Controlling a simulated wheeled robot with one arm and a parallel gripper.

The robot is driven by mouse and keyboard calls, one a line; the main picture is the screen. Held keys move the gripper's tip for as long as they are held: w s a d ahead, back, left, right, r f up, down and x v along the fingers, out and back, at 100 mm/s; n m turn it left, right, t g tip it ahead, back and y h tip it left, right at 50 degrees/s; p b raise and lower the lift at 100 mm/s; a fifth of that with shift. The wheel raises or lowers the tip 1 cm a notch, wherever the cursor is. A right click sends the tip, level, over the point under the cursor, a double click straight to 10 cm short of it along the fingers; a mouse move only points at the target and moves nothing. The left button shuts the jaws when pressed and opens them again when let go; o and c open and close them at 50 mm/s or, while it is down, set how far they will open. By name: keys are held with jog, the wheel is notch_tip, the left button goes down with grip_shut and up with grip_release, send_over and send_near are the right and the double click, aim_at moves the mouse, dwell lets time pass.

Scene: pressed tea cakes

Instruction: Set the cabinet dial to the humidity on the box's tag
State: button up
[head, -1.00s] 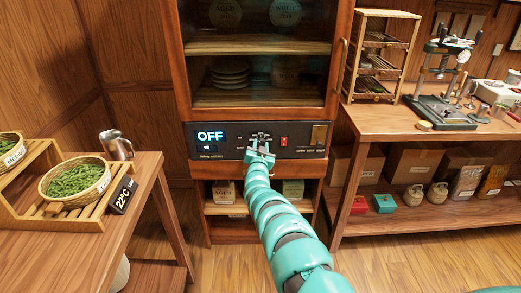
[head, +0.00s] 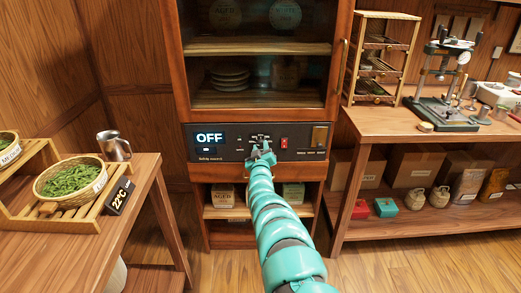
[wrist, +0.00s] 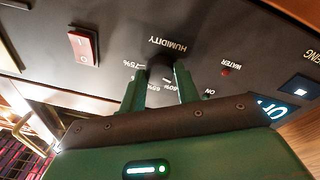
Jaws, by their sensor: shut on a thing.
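The black humidity dial (wrist: 160,69) is on the cabinet's dark control panel (head: 225,152), between my gripper's two green fingers. My gripper (wrist: 158,84) is shut on it; in the head view my gripper (head: 262,148) reaches the middle of the panel. The wrist view shows the panel upside down, with HUMIDITY and marks of 60%, 65% and 75% around the dial. The dial's pointer is hidden. The panel's display (head: 210,138) reads OFF. A pale box (head: 222,195) and a greenish box (head: 292,193) stand on the shelf below; no humidity figure on them is legible.
A red switch (head: 284,142) is right of the dial, and a red WATER light (wrist: 225,72) shows nearby. A table with a leaf basket (head: 72,180) stands left. A workbench (head: 410,128) with a press stands right. Floor between them is open.

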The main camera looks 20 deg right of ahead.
jog(key=shift+n, duration=0.6)
jog(key=o, duration=1)
jog(key=shift+c, duration=0.2)
jog(key=shift+s, duration=0.15)
jog(key=shift+s+a+p, duration=0.1)
jog(key=shift+s+p, duration=0.35)
jog(key=p+v, duration=0.7)
jog(key=v, duration=0.9)
